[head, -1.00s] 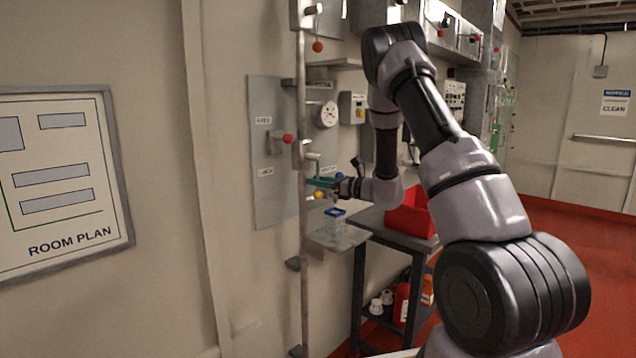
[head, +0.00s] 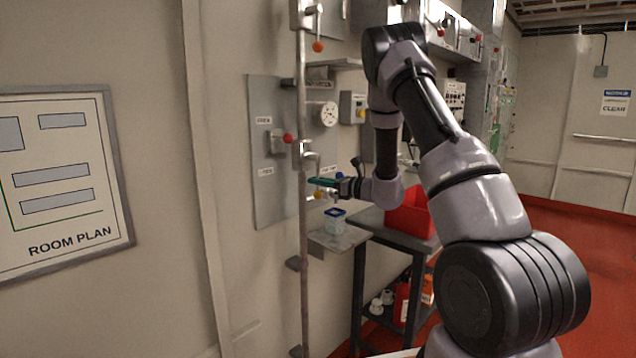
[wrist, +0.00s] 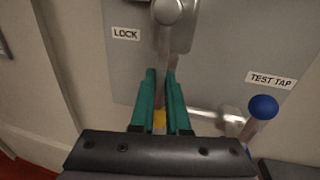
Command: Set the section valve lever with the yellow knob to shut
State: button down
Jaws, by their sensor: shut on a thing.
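The yellow knob (head: 319,195) shows just below my gripper (head: 323,182) in the head view, by the vertical pipe. In the wrist view a small part of the yellow knob (wrist: 159,118) shows between the green fingers of my gripper (wrist: 160,85). The fingers are shut on the lever's knob end. The grey valve lever (wrist: 165,45) runs up from between the fingers to a round hub at the top. Most of the knob is hidden by the fingers.
A blue-knobbed lever (wrist: 262,108) beside the TEST TAP label is close on the right. A red-knobbed lever (head: 288,138) is on the panel. A red bin (head: 408,215) stands right.

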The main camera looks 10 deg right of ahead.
jog(key=shift+s+a, duration=0.1)
dwell(0.9)
jog(key=shift+s+a+m, duration=0.35)
jog(key=shift+a+m, duration=0.1)
jog(key=shift+m, duration=0.55)
jog(key=shift+s+a+r+m+t+h, duration=0.25)
jog(key=shift+s+a+r+m+t, duration=0.7)
jog(key=shift+m, duration=2.1)
jog(key=shift+s+a+r+m+t+h, duration=0.2)
jog(key=shift+a+r+m+t, duration=0.35)
jog(key=shift+r+m, duration=1.75)
jog(key=shift+s+a+r+m+t+h, duration=0.25)
jog(key=shift+s+a+r+m+t, duration=0.45)
jog(key=shift+m, duration=3.15)
jog(key=shift+w+a+f, duration=0.15)
jog(key=shift+a+f, duration=0.05)
jog(key=shift+f, duration=0.05)
jog(key=c, duration=0.9)
grip_release()
